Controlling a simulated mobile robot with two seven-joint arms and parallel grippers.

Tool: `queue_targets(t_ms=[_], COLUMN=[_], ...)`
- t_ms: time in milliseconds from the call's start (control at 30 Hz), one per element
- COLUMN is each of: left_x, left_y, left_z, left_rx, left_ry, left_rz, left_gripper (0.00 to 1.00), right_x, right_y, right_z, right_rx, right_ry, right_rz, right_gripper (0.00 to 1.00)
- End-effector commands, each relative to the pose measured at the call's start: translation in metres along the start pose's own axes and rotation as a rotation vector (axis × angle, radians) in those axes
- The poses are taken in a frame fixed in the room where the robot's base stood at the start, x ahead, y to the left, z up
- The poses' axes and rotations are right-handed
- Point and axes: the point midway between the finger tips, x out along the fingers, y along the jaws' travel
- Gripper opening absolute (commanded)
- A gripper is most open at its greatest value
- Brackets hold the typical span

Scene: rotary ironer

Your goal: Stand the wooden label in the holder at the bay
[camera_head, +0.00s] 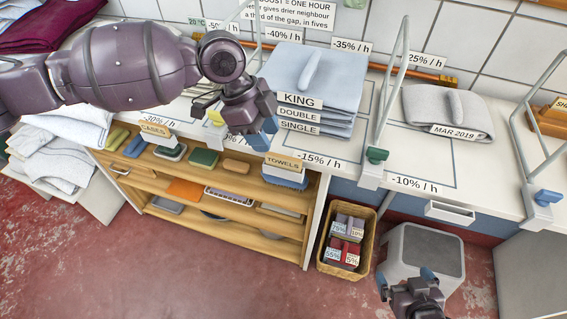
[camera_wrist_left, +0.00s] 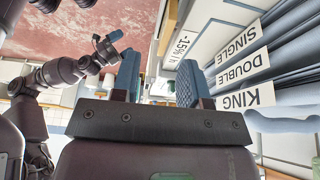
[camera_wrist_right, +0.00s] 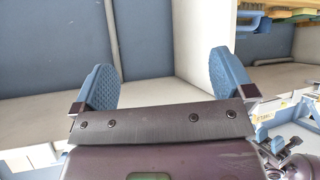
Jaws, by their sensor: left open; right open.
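A wooden label reading TOWELS (camera_head: 283,163) stands tilted at the right end of the wooden shelf's top; whether it sits in a holder I cannot tell. A second wooden label, CASES (camera_head: 155,130), stands on the shelf at left. A wooden piece with cut-off lettering (camera_head: 560,104) is at the far right edge. My left gripper (camera_head: 264,136) is open and empty, above and left of the TOWELS label, in front of the folded stack. Its blue fingers also show in the left wrist view (camera_wrist_left: 158,82). My right gripper (camera_head: 405,277) is open and empty, low, beside the grey bin.
The folded blue stack (camera_head: 316,85) carries KING, DOUBLE and SINGLE tags. A grey folded cloth (camera_head: 440,107) lies right. Metal frames (camera_head: 383,100) rise from the counter. A basket (camera_head: 340,207) and grey bin (camera_head: 422,252) stand on the floor. The red floor (camera_head: 180,265) is clear at front left.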

Motion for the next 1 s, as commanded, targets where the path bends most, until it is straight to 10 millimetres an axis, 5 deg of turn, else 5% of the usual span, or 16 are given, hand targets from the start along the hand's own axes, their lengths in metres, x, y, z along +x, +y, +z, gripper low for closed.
queue_targets(t_ms=[700, 967, 1000], left_x=[0.076, 0.078, 0.078], left_y=[-0.008, -0.008, -0.008], left_z=[-0.007, -0.007, -0.007], left_rx=[-0.001, 0.000, 0.000], left_ry=[0.003, 0.002, 0.002], left_rz=[0.002, -0.001, -0.001], left_gripper=[0.40, 0.40, 0.34], right_x=[0.005, 0.005, 0.005], right_y=[0.001, 0.000, -0.001], right_z=[0.004, 0.003, 0.003], right_rx=[-0.015, -0.009, -0.008], right_ry=[-0.006, -0.004, -0.004], right_rz=[-0.005, -0.005, -0.005], right_gripper=[1.00, 1.00, 1.00])
